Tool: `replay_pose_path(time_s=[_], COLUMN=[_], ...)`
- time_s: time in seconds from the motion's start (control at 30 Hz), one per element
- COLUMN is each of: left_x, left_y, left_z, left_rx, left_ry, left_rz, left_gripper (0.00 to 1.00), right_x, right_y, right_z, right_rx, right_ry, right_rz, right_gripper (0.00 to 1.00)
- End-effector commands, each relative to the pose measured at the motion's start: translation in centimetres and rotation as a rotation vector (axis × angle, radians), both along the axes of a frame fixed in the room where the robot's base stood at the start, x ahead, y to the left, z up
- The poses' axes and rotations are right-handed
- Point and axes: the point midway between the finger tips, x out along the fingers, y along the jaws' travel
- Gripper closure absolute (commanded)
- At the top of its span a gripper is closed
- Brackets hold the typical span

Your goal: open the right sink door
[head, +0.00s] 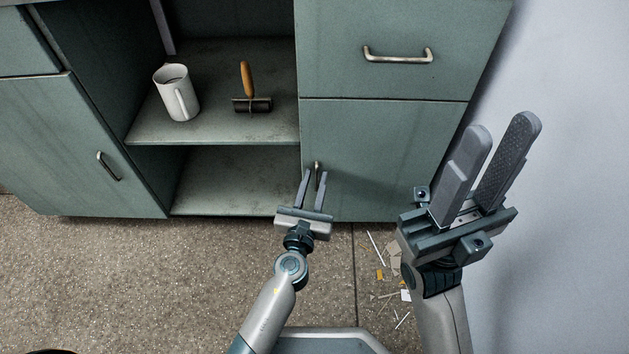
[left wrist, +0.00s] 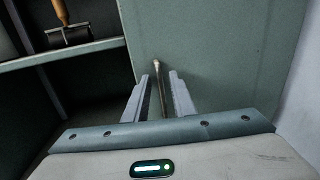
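The right sink door (head: 385,150) is a closed grey-green panel below a drawer. Its metal handle (head: 317,168) stands upright near the door's left edge. My left gripper (head: 314,174) is open in front of the door, with the handle showing between its fingertips. In the left wrist view the handle (left wrist: 158,82) runs up between the two fingers, with gaps on the sides; I cannot tell how deep it sits between them. My right gripper (head: 500,135) is open and empty, raised at the right, apart from the door.
Left of the door is an open shelf (head: 215,122) with a white pitcher (head: 176,92) and a wooden-handled roller (head: 248,90). A left door (head: 75,145) is closed. Scraps (head: 388,265) litter the floor. A pale wall (head: 575,180) stands on the right.

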Motion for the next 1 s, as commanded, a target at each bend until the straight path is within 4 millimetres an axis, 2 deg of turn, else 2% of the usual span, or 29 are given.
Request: replay_pose_path(time_s=[0.03, 0.1, 1.0], left_x=[-0.02, -0.02, -0.03], left_y=[0.01, 0.01, 0.02], left_z=[-0.01, 0.0, 0.0], left_rx=[0.0, 0.0, 0.0], left_ry=[0.0, 0.0, 0.0], left_rz=[0.0, 0.0, 0.0], left_gripper=[0.9, 1.0, 1.0], right_x=[-0.01, -0.02, -0.05], right_y=[0.0, 0.0, 0.0], right_z=[-0.03, -0.08, -0.12], right_rx=[0.001, 0.0, 0.003], right_ry=[0.001, 0.003, 0.005], right_rz=[0.0, 0.001, 0.001], right_gripper=[0.69, 0.69, 0.69])
